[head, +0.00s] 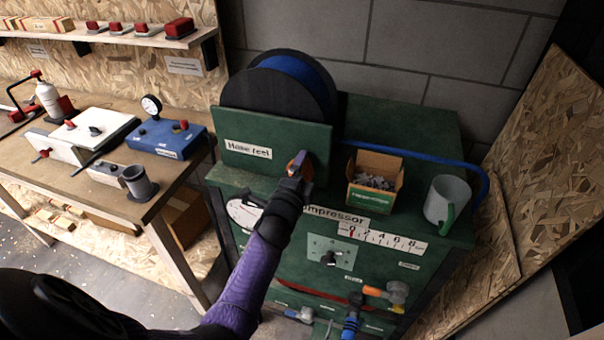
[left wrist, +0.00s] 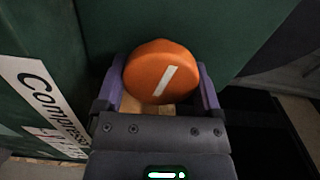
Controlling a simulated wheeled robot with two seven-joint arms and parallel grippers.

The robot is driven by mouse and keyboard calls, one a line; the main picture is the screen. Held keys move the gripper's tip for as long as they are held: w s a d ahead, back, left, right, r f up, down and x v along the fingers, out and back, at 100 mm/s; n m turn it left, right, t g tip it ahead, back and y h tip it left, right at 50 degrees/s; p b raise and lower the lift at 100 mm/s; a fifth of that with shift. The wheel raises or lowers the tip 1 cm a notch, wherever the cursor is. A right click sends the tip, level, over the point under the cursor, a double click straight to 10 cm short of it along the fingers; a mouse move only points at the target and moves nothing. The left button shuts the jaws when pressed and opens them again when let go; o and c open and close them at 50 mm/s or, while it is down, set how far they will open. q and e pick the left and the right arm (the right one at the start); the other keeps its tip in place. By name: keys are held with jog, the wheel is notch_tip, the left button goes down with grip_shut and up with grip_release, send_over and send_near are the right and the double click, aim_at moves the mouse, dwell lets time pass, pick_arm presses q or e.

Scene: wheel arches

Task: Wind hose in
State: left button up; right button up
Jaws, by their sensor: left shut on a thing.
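The hose reel (head: 248,90) stands on the green compressor, with black flanges and blue hose wound between them. A green panel labelled "Hose reel" (head: 235,160) covers its lower front. Blue hose (head: 430,157) runs right from the reel, passes behind the box and mug, and bends down at the right edge. My left gripper (head: 300,168) is at the panel's lower right, shut on an orange knob (head: 307,167). In the left wrist view the round knob (left wrist: 150,73), marked with a white line, sits between my purple fingers (left wrist: 160,88). My right gripper is not in view.
An open cardboard box of small grey pieces (head: 362,195) and a grey mug with green handle (head: 440,200) stand on the compressor ledge. A workbench (head: 100,165) with a blue gauge box (head: 165,138) is at left. A wooden board leans at right.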

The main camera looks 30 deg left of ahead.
pick_arm(q)
jog(key=m+b, duration=0.1)
jog(key=m, duration=0.3)
jog(key=shift+f, duration=0.2)
jog(key=shift+m+b, duration=0.45)
jog(key=shift+m, duration=0.75)
jog(key=shift+m, duration=0.3)
jog(key=o, duration=1)
jog(key=v, duration=1)
jog(key=shift+p, duration=0.3)
